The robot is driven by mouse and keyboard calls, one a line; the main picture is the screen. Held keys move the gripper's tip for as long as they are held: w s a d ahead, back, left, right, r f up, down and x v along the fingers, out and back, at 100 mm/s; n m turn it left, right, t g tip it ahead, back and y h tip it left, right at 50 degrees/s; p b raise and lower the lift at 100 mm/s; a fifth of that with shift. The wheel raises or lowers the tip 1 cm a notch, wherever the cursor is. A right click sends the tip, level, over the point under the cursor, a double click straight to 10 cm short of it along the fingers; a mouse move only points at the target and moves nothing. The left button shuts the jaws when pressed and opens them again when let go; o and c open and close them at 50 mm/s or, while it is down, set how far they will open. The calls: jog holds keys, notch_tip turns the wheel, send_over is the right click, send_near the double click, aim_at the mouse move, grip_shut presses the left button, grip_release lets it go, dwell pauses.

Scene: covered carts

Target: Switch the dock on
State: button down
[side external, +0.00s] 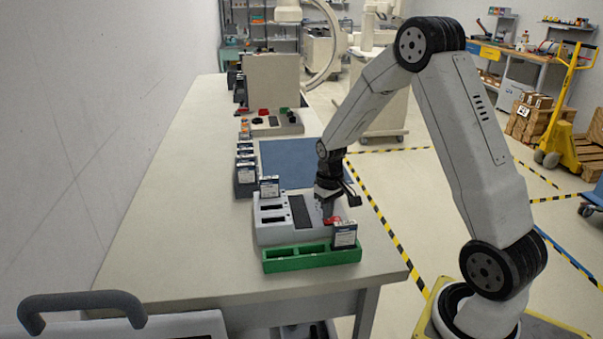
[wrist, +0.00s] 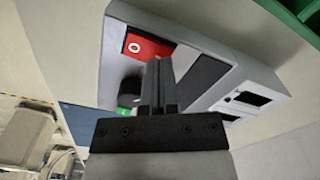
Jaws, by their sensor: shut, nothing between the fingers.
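The dock (side external: 270,231) is a light grey box near the front right of the table, with dark slots and a dark panel on top. It also shows in the wrist view (wrist: 115,60). Its red switch (wrist: 148,48) bears a white O mark; a bit of red (side external: 333,220) shows below my gripper in the side view. A black knob (wrist: 131,87) and a green part (wrist: 127,101) lie beside it. My gripper (wrist: 159,64) is shut and empty, its fingertips over the red switch's edge; contact cannot be told. The fingers hide part of the switch.
A green tray (side external: 290,262) stands against the dock's near side, holding a labelled block (side external: 344,236). Another labelled block (side external: 269,187) stands at the dock's far left. A blue mat (side external: 290,163) lies behind it. The table's left side (side external: 180,200) is clear.

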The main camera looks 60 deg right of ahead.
jog(key=shift+f, duration=0.35)
dwell(0.3)
jog(key=shift+r, duration=3.5)
jog(key=s+a+n+t, duration=0.1)
jog(key=s+a, duration=0.4)
jog(key=a, duration=0.3)
jog(key=s+a+n+t, duration=0.1)
jog(key=s+a+n, duration=0.1)
jog(key=s+a, duration=0.3)
jog(key=a, duration=0.4)
jog(key=shift+a+f+t, duration=0.25)
jog(key=shift+f+t, duration=0.05)
jog(key=shift+f, duration=0.1)
dwell(1.8)
